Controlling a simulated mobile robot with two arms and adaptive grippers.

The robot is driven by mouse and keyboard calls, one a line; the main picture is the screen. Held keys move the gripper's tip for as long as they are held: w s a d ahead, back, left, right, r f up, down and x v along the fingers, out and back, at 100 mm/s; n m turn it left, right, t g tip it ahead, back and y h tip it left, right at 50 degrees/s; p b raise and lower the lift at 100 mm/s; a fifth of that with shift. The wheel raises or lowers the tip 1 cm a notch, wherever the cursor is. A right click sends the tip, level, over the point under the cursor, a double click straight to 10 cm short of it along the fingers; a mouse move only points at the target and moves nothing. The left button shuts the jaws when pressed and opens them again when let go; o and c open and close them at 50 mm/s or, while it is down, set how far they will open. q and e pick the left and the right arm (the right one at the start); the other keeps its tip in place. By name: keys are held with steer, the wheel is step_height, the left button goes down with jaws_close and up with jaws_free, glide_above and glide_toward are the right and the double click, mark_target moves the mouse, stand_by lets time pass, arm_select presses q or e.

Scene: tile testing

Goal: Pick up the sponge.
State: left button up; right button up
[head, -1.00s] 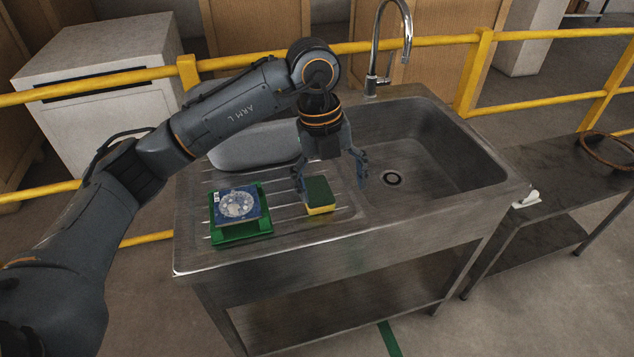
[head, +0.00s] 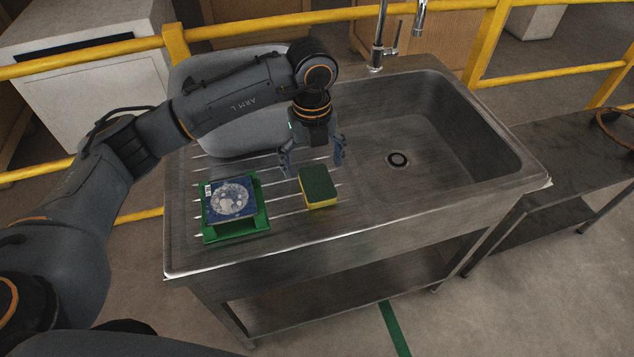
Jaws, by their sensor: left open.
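The sponge (head: 318,188) is a small block with a dark green top and yellow sides. It lies flat on the ribbed drainboard of the steel sink unit, left of the basin. My left gripper (head: 312,168) is open and empty, fingers pointing down. In the picture it is just behind and above the sponge, with one finger to each side of its far end. I cannot tell the exact height gap. My right gripper is not in view.
A green stand (head: 236,227) holding a blue patterned tile (head: 231,199) stands left of the sponge. A grey basin-like object (head: 215,135) lies behind my left arm. The sink basin (head: 430,140) is empty. The tap (head: 378,45) rises at the back, before yellow rails.

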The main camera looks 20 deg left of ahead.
mark_target(317, 181)
arm_select(q)
steer(key=shift+d+f+p, duration=0.2)
steer(key=shift+f+p, duration=0.15)
steer(key=shift+f, duration=0.3)
steer(key=f, duration=0.2)
steer(key=f+p, duration=0.1)
steer(key=shift+d+f, duration=0.25)
steer(key=shift+f, duration=0.25)
steer(key=c, duration=0.8)
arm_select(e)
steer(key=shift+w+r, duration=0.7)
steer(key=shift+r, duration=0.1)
